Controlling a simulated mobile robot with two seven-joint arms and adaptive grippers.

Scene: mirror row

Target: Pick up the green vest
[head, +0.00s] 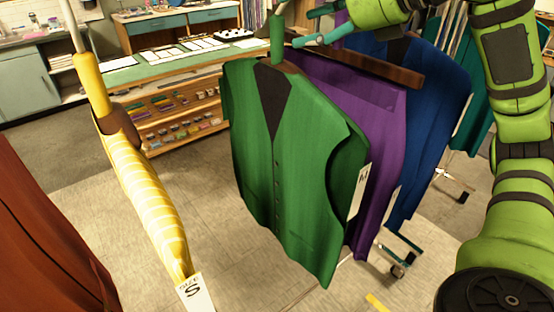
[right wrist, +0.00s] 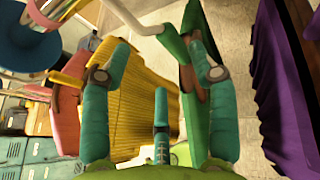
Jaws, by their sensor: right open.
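The green vest (head: 285,150) hangs on a wooden hanger at the middle of the head view, with a white tag marked M at its side. A green sleeve (head: 277,40) covers the hanger's neck below a pale hook. My right gripper (head: 306,27) is open just right of that sleeve, its fingers pointing left. In the right wrist view the gripper (right wrist: 157,46) has its teal fingers apart. The green sleeve (right wrist: 172,43) shows near the fingertips, towards the right finger, and the vest (right wrist: 196,115) is partly hidden behind that finger. My left gripper is not in view.
A purple vest (head: 365,120) and a blue garment (head: 428,110) hang close behind at right. A yellow striped garment (head: 150,190) hangs to the left, with a dark red one (head: 40,230) nearer. A counter (head: 190,50) stands behind. Floor is open between yellow and green garments.

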